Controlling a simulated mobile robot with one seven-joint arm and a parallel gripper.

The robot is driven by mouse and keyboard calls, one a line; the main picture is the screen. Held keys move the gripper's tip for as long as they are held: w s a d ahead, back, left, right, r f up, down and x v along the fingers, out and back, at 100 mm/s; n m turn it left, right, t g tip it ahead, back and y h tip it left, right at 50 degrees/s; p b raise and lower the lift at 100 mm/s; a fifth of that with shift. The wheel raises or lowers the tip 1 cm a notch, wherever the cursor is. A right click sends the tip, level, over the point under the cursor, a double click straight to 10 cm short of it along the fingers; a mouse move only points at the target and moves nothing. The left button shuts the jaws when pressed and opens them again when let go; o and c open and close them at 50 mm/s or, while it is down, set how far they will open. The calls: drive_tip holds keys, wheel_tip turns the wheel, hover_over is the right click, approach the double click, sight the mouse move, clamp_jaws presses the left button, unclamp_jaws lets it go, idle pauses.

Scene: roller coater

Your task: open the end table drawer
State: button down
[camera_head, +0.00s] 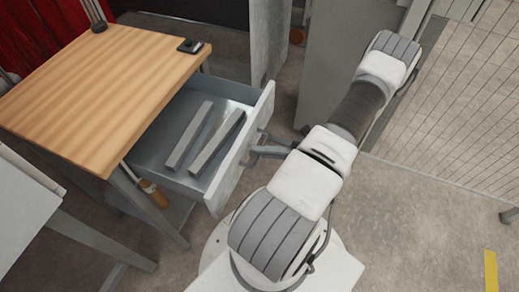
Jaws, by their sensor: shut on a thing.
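The end table (105,95) has a wooden top and grey metal legs, and stands at the left of the head view. Its grey metal drawer (242,150) is pulled well out toward the right. Two grey bars (188,136) lie inside it. My gripper (262,148) is at the outer face of the drawer front, shut on the drawer handle (264,138). The handle is mostly hidden by the fingers. My arm reaches in from the right of the drawer.
A small black device (190,46) lies on the tabletop's far corner. A wooden-handled tool (153,193) is below the drawer. A grey cabinet (335,60) stands behind, with a wire mesh fence (455,110) at right.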

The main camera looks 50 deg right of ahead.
drive_tip(key=c, duration=1.2)
unclamp_jaws()
drive_tip(key=shift+o, duration=0.2)
drive_tip(key=v, duration=1.7)
drive_tip(key=shift+s+d, duration=0.15)
drive_tip(key=shift+d, duration=0.05)
